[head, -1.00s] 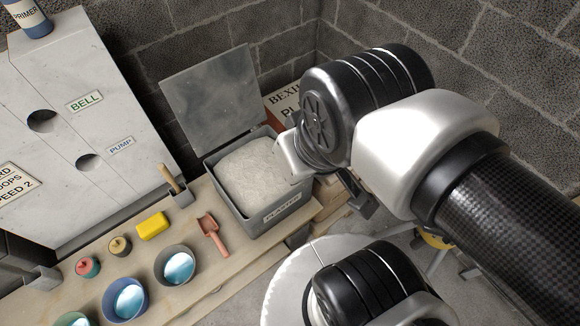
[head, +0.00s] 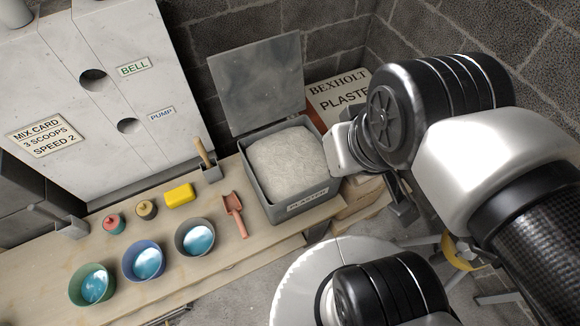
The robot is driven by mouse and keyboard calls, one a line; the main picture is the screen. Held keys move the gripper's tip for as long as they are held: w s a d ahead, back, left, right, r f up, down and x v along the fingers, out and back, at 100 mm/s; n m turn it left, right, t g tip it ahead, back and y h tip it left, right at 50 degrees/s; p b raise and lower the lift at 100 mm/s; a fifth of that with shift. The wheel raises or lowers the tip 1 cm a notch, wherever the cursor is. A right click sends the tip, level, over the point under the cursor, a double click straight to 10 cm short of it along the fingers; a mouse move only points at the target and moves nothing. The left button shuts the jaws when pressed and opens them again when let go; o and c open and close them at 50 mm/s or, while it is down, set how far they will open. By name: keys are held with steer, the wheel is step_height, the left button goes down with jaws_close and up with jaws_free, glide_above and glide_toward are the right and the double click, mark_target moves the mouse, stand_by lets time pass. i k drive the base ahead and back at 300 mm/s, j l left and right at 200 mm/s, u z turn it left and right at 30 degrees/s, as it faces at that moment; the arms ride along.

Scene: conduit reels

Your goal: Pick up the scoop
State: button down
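The scoop (head: 234,212) is salmon-pink and lies on the wooden bench, between the grey bowl and the plaster bin, its handle toward the front. My gripper (head: 403,208) shows only as a dark part below my wrist, right of the plaster bin and well apart from the scoop. My arm hides most of it, so its fingers cannot be made out. Nothing touches the scoop.
An open grey bin (head: 262,199) of white plaster stands right of the scoop, its lid (head: 257,80) raised. A grey bowl (head: 195,238), blue bowl (head: 143,261) and green bowl (head: 91,285) hold liquid. A yellow block (head: 179,195) and a wooden-handled tool (head: 203,153) stand behind.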

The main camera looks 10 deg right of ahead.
mark_target(233, 205)
steer(key=u, duration=0.95)
